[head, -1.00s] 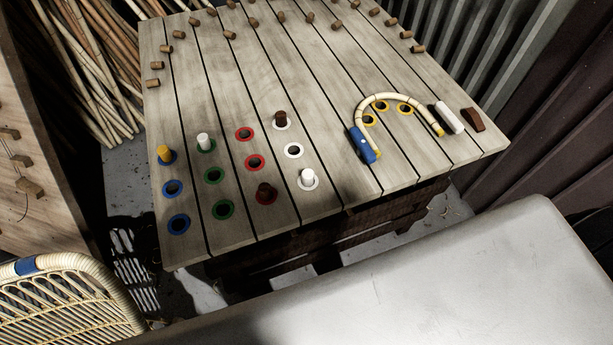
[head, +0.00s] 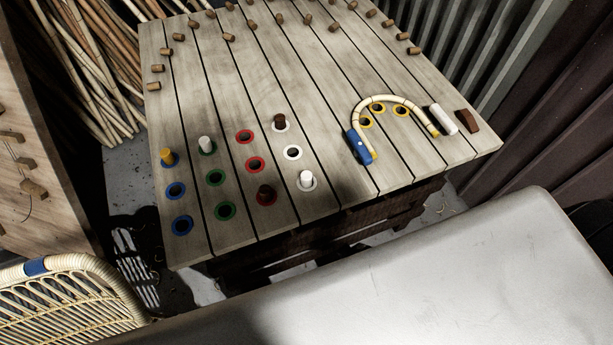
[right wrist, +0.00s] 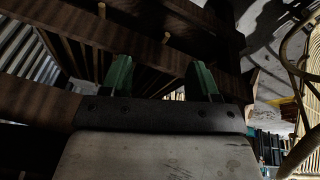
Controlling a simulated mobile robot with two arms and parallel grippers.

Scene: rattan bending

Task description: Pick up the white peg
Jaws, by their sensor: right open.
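In the head view, a white peg (head: 306,179) stands upright in a white-ringed hole at the front of the slatted wooden board (head: 330,75). A second white peg (head: 205,144) stands in the rear green-ringed hole. A white piece (head: 443,119) lies on its side at the board's right. My right gripper (right wrist: 160,80) shows only in its wrist view, with two green fingers apart and nothing between them. It faces dark wooden slats, and no peg is in that view. My left gripper is in neither view.
A bent cane arch (head: 392,100) with a blue clamp (head: 360,147) and a brown wedge (head: 467,121) lie to the right. A rattan chair (head: 75,295) stands at lower left.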

